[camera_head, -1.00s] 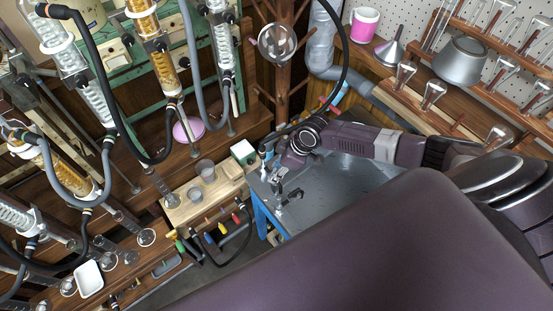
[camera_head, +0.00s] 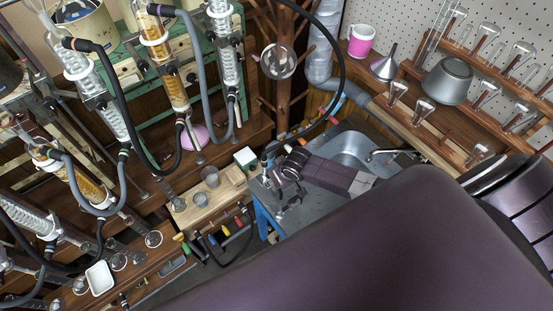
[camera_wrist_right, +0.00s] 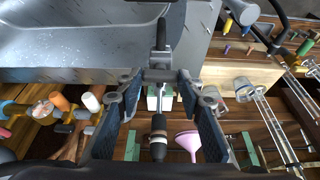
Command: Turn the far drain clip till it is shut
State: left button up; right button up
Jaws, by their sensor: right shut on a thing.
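My right gripper (camera_wrist_right: 161,80) has its two fingers drawn in on a grey metal crosspiece, which looks like the drain clip (camera_wrist_right: 160,74). A black handle or stub points up from it in the right wrist view. I cannot tell the clip's turn angle. My left gripper is out of view.
The metal sink (camera_head: 350,148) with a tap (camera_head: 388,156) lies beside the right arm. A black hose (camera_head: 340,70) arches down beside the gripper. A green-white box (camera_head: 245,157) and beakers (camera_head: 211,177) stand on a wooden board. Glass condensers and hoses crowd the left.

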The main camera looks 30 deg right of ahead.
dwell(0.5)
jog(key=o, duration=0.9)
jog(key=v, duration=1.2)
jog(key=shift+f, duration=0.1)
